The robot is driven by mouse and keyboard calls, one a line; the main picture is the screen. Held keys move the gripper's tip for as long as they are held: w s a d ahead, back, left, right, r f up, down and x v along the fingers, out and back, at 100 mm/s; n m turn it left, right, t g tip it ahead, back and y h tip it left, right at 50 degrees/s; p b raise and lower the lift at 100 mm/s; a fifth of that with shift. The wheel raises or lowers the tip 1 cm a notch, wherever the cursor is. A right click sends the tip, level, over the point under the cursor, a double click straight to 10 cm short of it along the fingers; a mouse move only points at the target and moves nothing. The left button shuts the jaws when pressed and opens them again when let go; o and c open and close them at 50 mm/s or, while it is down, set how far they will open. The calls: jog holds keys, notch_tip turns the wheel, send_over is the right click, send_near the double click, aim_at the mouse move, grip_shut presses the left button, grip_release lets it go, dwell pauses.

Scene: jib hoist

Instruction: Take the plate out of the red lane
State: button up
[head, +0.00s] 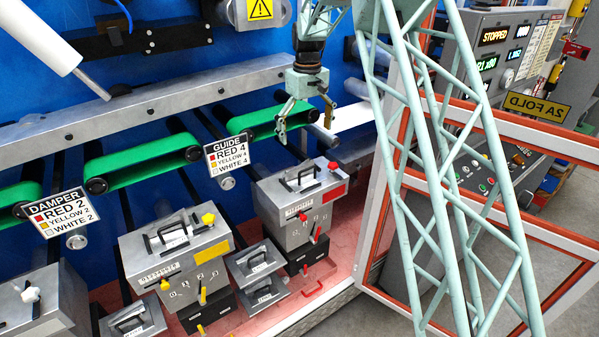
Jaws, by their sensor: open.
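A grey box with a red knob and a red patch (322,213) stands at the centre right; it appears to be the red lane. A flat grey plate with a dark handle (300,180) lies on its top. My gripper (305,132) hangs above this box, fingers apart and pointing down, with nothing between them. It is clear of the plate in the picture, though the exact height gap is hard to tell. Similar small grey handled blocks (257,262) sit to the lower left, labels too small to read.
A yellow-marked box (178,262) stands left, a white-knobbed box (40,300) farther left. Green belts (145,168) and a GUIDE sign (227,153) are behind. An orange-edged guard frame (480,220) closes the right side.

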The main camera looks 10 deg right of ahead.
send_over(301, 167)
jog(key=shift+s+d+f+p, duration=0.1)
jog(key=shift+f+p, duration=0.3)
jog(key=shift+f, duration=1.85)
jog(key=shift+f+p, duration=0.45)
jog(key=shift+f, duration=3.8)
jog(key=shift+f, duration=0.1)
jog(key=shift+f+p, duration=0.65)
jog(key=shift+f, duration=1.85)
jog(key=c, duration=1.4)
jog(key=shift+c, duration=0.2)
